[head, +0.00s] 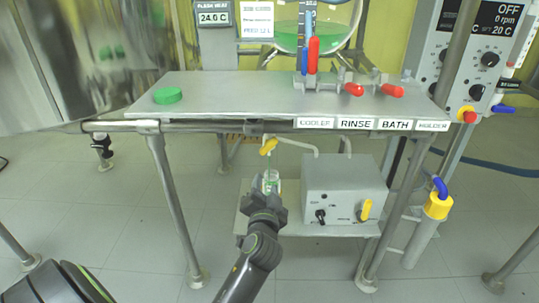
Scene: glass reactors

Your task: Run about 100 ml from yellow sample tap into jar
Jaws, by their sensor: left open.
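The yellow sample tap (268,146) hangs below the front edge of the metal bench top, left of the label COOLER. The small clear jar (271,178) stands just under it on the low shelf, with some green on it or in it; I cannot tell whether that is liquid or print. My left gripper (263,203) reaches up from below, with its open fingers close to the jar's lower part and hiding it. I cannot tell whether the fingers touch the jar. A green cap (168,95) lies on the bench top. My right gripper is not in view.
A grey box (345,186) with a yellow knob stands right of the jar on the low shelf (331,229). Red and blue handles (313,55) and a glass vessel (318,28) with green liquid are above. Metal legs (178,205) frame the space; the floor at left is clear.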

